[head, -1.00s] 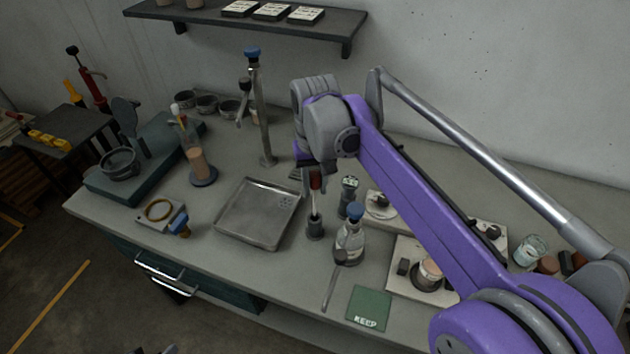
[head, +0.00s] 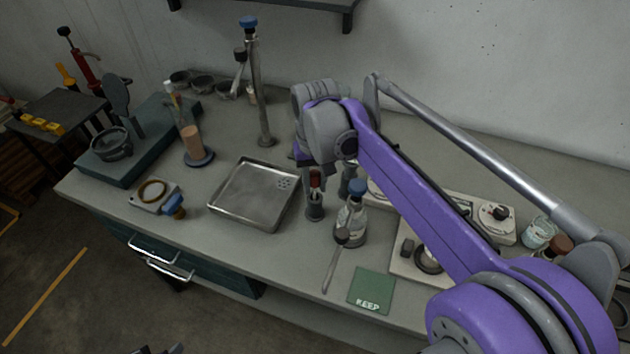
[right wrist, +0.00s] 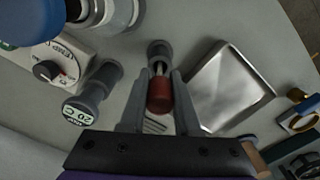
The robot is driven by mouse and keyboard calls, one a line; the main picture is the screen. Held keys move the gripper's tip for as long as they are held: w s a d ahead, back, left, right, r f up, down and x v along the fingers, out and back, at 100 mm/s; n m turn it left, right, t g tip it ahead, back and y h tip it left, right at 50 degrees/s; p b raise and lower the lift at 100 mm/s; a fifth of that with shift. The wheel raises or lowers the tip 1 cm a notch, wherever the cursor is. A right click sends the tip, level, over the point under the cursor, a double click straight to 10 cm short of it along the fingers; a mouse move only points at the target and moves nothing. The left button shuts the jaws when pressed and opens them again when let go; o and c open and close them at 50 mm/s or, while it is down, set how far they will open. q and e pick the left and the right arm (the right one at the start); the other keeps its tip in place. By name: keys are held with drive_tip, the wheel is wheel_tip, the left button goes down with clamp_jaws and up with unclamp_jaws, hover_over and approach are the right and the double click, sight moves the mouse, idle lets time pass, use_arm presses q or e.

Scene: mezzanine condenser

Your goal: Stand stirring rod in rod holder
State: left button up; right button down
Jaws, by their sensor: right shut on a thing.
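The stirring rod, with a dark red grip (head: 316,181) and a thin pale shaft, is held upright by my right gripper (head: 316,175). In the right wrist view the jaws (right wrist: 158,95) are closed around the red grip (right wrist: 159,96). The rod holder (head: 314,209) is a small dark grey cylinder on the bench, directly below the gripper. It also shows in the right wrist view (right wrist: 160,50). The shaft's lower end meets the holder's mouth and seems to be inside it; the depth is hidden. A small dark piece at the head view's bottom edge may be my left gripper (head: 158,350).
A metal tray (head: 256,194) lies left of the holder. A blue-capped bottle (head: 351,222) stands close on the right, with a dark cylinder (head: 348,180) behind it. A spoon-like tool (head: 334,262) and green mat (head: 371,290) lie in front. A clamp stand (head: 262,95) rises behind.

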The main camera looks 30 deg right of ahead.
drive_tip(key=c, duration=0.5)
unclamp_jaws()
drive_tip(key=shift+c, duration=0.2)
drive_tip(key=shift+r, duration=0.1)
wheel_tip(320, 180, up, 11)
drive_tip(key=shift+f+p, duration=0.15)
drive_tip(key=shift+p, duration=0.3)
